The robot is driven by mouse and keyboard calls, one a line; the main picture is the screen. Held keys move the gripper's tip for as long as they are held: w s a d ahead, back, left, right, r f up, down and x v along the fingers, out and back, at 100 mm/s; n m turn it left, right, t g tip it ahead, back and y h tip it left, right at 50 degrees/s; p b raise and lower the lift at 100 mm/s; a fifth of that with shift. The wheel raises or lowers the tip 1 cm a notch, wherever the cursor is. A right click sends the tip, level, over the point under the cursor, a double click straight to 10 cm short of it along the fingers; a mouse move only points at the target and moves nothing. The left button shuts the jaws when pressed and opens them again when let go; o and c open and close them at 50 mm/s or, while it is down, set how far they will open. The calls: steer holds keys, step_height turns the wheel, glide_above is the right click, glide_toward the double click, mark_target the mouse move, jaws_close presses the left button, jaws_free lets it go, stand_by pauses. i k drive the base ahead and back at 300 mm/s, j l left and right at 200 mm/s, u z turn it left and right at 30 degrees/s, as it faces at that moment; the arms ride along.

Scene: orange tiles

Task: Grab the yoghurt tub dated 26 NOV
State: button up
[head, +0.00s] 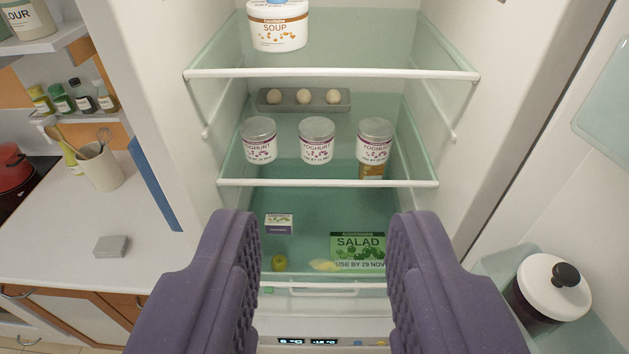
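Three yoghurt tubs with grey lids and white labels stand in a row on the middle glass shelf of the open fridge. They are the left tub (258,141), the middle tub (316,141) and the right tub (374,142). Each label has a use-by line ending in NOV, but the day numbers are too small to read surely. My gripper (322,240) is open and empty, its two purple fingers wide apart in front of the fridge. The fingers are lower in the picture than the tubs and touch none of them.
An egg tray (303,100) lies behind the tubs, and a soup tub (277,28) stands on the upper shelf (335,74). A salad pack (358,250) and small items lie lower. The fridge door at right holds a white-lidded jar (553,288). A counter (105,215) is left.

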mark_target(258, 134)
steer(key=k, duration=0.25)
steer(key=j+z, duration=0.45)
steer(key=j, duration=0.8)
steer(key=l+u, duration=0.3)
steer(key=l, duration=0.5)
steer(key=l+u, duration=0.3)
steer(key=l, duration=0.5)
steer(key=k+l+u, duration=0.1)
steer(key=l+u, duration=0.2)
steer(key=l, duration=0.5)
steer(key=j+z, duration=0.25)
steer(key=j, duration=0.35)
steer(key=j+z, duration=0.25)
steer(key=j, duration=0.4)
steer(key=j+z, duration=0.2)
steer(key=j, duration=0.45)
steer(key=k+j+z, duration=0.1)
steer(key=j+z, duration=0.15)
steer(key=j, duration=0.35)
steer(key=l+u, duration=0.25)
steer(key=l, duration=0.75)
steer(key=l+u, duration=0.25)
steer(key=l, duration=0.7)
